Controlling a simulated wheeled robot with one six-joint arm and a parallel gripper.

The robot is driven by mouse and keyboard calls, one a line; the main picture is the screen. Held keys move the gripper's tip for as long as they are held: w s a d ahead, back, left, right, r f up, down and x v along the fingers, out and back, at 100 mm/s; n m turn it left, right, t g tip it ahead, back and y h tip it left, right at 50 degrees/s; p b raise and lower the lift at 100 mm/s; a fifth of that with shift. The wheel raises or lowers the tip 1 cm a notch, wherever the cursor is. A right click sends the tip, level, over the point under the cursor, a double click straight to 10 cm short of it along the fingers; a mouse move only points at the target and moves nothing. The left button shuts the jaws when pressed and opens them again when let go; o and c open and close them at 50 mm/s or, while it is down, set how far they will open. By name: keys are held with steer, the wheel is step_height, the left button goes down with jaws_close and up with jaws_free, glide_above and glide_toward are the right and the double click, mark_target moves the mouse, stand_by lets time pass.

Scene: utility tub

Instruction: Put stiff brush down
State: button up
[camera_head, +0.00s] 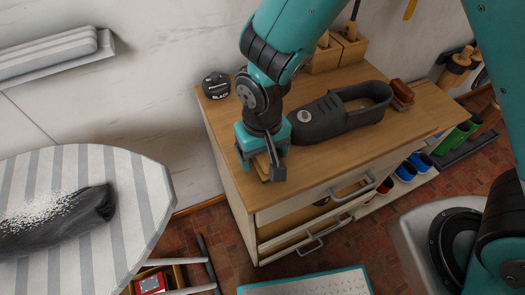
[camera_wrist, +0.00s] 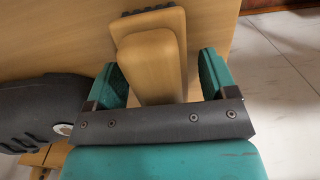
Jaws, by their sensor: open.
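The stiff brush (camera_wrist: 150,60) has a pale wooden body with dark bristles showing at its far edge in the wrist view. It appears to lie on the wooden top of the cabinet (camera_head: 335,150). My gripper (camera_wrist: 160,72) is open, with one teal finger on each side of the brush and a visible gap on both sides. In the head view my gripper (camera_head: 263,168) is low over the cabinet's front left corner, and only a small wooden bit of the brush shows beneath it.
A dark shoe (camera_head: 335,112) lies right of my gripper, with a reddish-brown brush (camera_head: 401,93) beyond it. A black round tin (camera_head: 216,85) stands at the back left corner. Wooden boxes (camera_head: 338,52) stand behind. A striped ironing board (camera_head: 140,200) is at left.

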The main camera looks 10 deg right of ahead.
steer(key=r, duration=1.2)
steer(key=shift+w+r, duration=0.15)
steer(key=shift+w, duration=0.1)
steer(key=s+d+r+n+y, duration=0.4)
steer(key=s+d+r, duration=0.5)
steer(key=s+r, duration=0.1)
steer(key=shift+s+d+r, duration=0.25)
steer(key=shift+s+d, duration=0.05)
steer(key=shift+d, duration=0.1)
step_height(320, 180, up, 4)
steer(key=p, duration=0.4)
steer(key=shift+c, duration=0.3)
